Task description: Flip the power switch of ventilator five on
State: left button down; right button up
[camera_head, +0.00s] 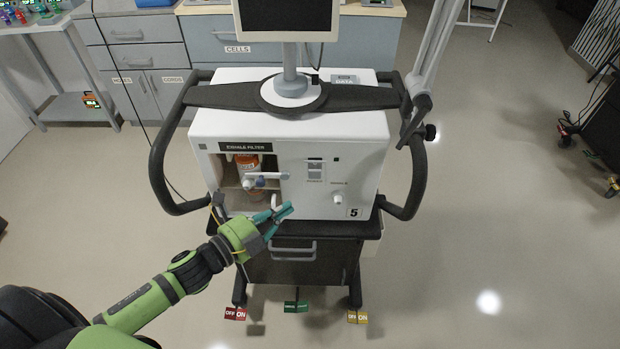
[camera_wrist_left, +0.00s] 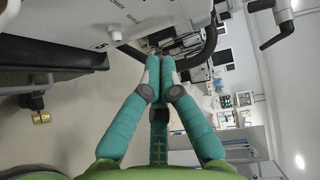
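Ventilator five (camera_head: 355,150) is a white unit on a dark cart, with a "5" label (camera_head: 354,212) at its lower right front. A small panel with switch-like parts (camera_head: 315,169) is on its front; its lettering is too small to read, so I cannot tell whether it is the power switch. A white knob (camera_head: 338,197) sits to its right and also shows in the left wrist view (camera_wrist_left: 115,33). My left gripper (camera_head: 289,208) has teal fingers and is in front of the unit's lower edge. In the left wrist view its fingertips (camera_wrist_left: 160,66) meet, with nothing seen between them. My right gripper is not in view.
An open filter bay (camera_head: 230,193) with an orange canister (camera_head: 247,163) is left of the panel. Black side handles (camera_head: 418,185) flank the unit, and a grey arm (camera_head: 432,60) rises at right. Coloured ON/OFF tags (camera_head: 297,306) hang low on the cart.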

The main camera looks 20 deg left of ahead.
pick_arm(q)
jog(key=w+d, duration=0.1)
jog(key=w, duration=0.2)
jog(key=w+f+p, duration=0.1)
jog(key=w, duration=0.3)
jog(key=w+d, duration=0.1)
jog(key=w, duration=0.3)
jog(key=shift+d+f+p, duration=0.15)
jog(key=shift+d+p, duration=0.15)
jog(key=shift+d, duration=0.05)
jog(key=shift+f+b, duration=0.15)
jog(key=shift+b, duration=0.2)
jog(key=shift+w+a+m+t+b, duration=0.1)
jog(key=shift+w+m+t+b, duration=0.35)
jog(key=shift+b, duration=0.65)
jog(key=shift+s, duration=0.1)
